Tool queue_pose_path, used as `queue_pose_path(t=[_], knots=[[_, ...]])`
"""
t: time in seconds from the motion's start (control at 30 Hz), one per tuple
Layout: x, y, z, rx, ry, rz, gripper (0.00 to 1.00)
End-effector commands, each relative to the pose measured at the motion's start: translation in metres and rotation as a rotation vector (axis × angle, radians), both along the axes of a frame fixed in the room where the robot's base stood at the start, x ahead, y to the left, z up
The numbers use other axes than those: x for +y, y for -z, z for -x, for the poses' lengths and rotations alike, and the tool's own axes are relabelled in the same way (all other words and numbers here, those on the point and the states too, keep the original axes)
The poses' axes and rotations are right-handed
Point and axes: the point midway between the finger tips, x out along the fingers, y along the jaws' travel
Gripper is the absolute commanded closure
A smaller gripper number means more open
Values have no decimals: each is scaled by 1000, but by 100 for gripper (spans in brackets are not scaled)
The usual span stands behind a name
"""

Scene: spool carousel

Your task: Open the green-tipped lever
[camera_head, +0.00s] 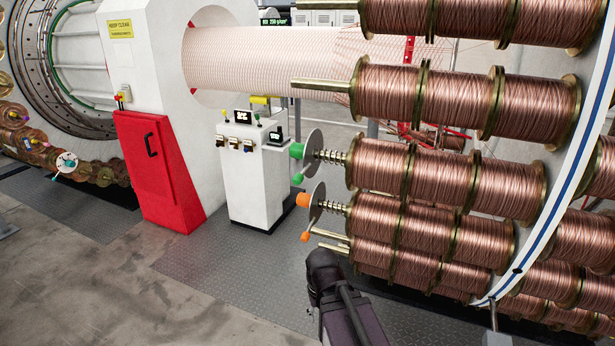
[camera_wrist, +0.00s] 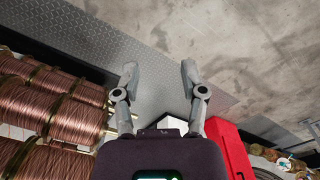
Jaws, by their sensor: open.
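The green-tipped lever (camera_head: 297,179) is in the head view, by a grey disc (camera_head: 312,152) on the left end of a spool's shaft. A second green piece (camera_head: 296,151) sits on the disc's upper left edge. Just below, a similar disc carries orange-tipped parts (camera_head: 302,200). My gripper (camera_wrist: 159,75) is open and empty in the wrist view, its two fingers spread over the grey floor plate. No green lever shows in the wrist view. In the head view my dark arm is below the orange-tipped disc; its fingertips cannot be made out there.
Copper wire spools (camera_head: 415,165) fill the right side, with bare brass rods (camera_head: 320,86) sticking out left. A white control cabinet (camera_head: 250,180) and a red box (camera_head: 160,172) stand to the left. The plated floor (camera_head: 225,265) between them and the spools is clear.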

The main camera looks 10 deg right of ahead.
Motion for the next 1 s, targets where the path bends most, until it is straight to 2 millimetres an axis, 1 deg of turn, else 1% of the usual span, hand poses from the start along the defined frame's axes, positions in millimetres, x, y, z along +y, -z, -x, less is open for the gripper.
queue_pose_path(t=[0.37, 0.57, 0.67, 0.77, 0.87, 1.0], knots=[[0, 0, -1, -1, 1, 3, 46], [-2, -4, -8, -20, 15, 59, 46], [-3, -9, -17, -45, 34, 125, 46], [-8, -17, -30, -86, 53, 216, 46], [-13, -30, -46, -146, 73, 325, 46], [-18, -54, -72, -257, 96, 485, 46]])
